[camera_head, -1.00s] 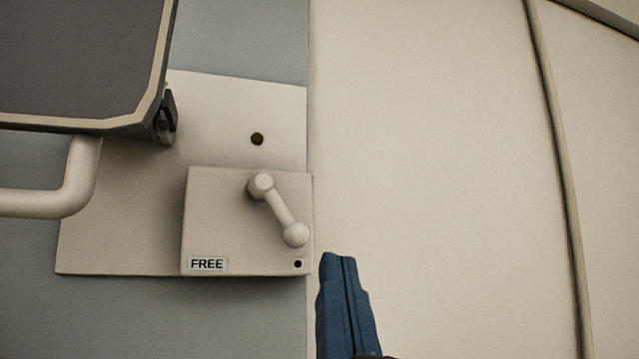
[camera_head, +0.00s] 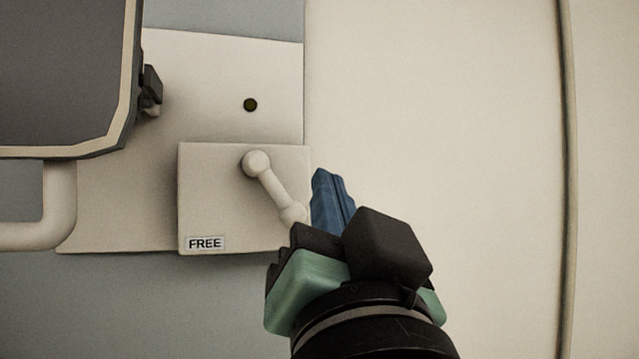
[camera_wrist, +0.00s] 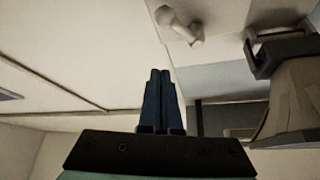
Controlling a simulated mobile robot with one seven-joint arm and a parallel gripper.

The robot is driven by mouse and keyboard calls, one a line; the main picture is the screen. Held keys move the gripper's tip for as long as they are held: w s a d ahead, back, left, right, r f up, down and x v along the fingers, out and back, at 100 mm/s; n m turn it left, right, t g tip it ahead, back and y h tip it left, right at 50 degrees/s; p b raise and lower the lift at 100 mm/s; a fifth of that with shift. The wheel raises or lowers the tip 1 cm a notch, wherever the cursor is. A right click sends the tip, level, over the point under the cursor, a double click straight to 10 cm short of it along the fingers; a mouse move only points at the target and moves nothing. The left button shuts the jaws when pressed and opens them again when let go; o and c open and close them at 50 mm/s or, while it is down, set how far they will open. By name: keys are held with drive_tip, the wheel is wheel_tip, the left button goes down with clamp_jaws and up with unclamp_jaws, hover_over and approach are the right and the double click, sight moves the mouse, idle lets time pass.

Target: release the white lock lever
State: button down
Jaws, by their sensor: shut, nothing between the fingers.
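The white lock lever (camera_head: 272,185) is mounted on a pale box marked FREE (camera_head: 205,243). It slants from its upper-left pivot down to a round knob at lower right. The lever also shows at the top of the wrist view (camera_wrist: 180,25). My gripper (camera_head: 325,180) is shut and empty, its blue fingers together just right of the knob in the head view. In the wrist view the fingertips (camera_wrist: 160,75) point up, below the lever. I cannot tell whether they touch the knob. My gripper's body hides the lower right corner of the box.
A dark-faced panel with a pale rim (camera_head: 65,75) is at upper left, with a thick pale pipe handle (camera_head: 58,205) below it. A small dark round spot (camera_head: 250,105) is on the plate above the box. The pale wall (camera_head: 470,120) to the right is clear.

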sight(275, 190)
drive_tip(key=d+r+p+x, duration=0.1)
drive_tip(key=p+x, duration=0.2)
drive_tip(key=x, duration=0.3)
drive_tip(key=shift+a+f+p, duration=0.15)
drive_tip(key=shift+a+f, duration=0.3)
drive_tip(key=shift+f, duration=0.35)
drive_tip(key=shift+a+f+p, duration=0.1)
drive_tip(key=shift+a+f, duration=0.3)
drive_tip(key=shift+f, duration=0.35)
drive_tip(key=shift+a+f+p, duration=0.15)
drive_tip(key=shift+a+f, duration=0.3)
drive_tip(key=shift+f, duration=0.35)
drive_tip(key=shift+w, duration=0.2)
